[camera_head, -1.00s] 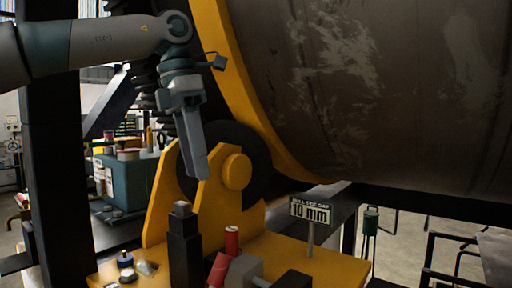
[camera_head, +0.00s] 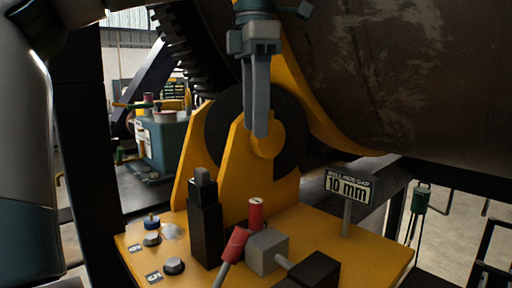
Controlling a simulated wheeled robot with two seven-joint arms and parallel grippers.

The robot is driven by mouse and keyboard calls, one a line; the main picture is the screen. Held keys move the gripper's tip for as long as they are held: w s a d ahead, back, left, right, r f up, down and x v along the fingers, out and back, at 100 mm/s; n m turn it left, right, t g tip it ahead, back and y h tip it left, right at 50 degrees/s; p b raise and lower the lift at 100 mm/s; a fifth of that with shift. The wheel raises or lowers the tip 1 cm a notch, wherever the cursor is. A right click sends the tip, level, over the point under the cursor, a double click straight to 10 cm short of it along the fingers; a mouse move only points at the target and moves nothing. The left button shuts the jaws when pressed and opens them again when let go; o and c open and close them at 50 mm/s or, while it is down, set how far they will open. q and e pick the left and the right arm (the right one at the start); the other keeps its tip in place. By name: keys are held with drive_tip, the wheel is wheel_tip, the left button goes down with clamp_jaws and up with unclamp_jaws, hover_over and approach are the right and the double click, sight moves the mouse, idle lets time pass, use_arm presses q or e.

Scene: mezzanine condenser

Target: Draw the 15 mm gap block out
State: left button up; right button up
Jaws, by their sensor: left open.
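My left gripper (camera_head: 257,132) hangs down in front of the yellow roller bracket (camera_head: 228,170), its tips over the yellow hub (camera_head: 270,141). Its fingers are seen nearly edge-on, with nothing seen between them. Below it, on the yellow base plate (camera_head: 330,250), stand a black post (camera_head: 206,228) with a grey top, a grey block (camera_head: 267,251) and a black block (camera_head: 318,269). No block bears a readable 15 mm mark, so I cannot tell which is the gap block. A sign (camera_head: 348,188) reads 10 mm. My right gripper is not in view.
A red cylinder (camera_head: 256,212) and a red-gripped handle (camera_head: 235,244) stand close to the grey block. Bolts (camera_head: 174,266) and small number plates lie at the plate's left. The large drum (camera_head: 400,80) overhangs the right side.

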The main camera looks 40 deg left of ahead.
sight(256, 201)
use_arm(q)
wheel_tip(256, 201, down, 16)
drive_tip(key=p, duration=0.3)
drive_tip(key=shift+f, duration=0.65)
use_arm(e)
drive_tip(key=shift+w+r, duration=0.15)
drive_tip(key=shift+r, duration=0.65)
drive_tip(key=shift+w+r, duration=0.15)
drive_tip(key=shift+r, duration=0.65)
use_arm(q)
clamp_jaws()
drive_tip(key=shift+r, duration=0.1)
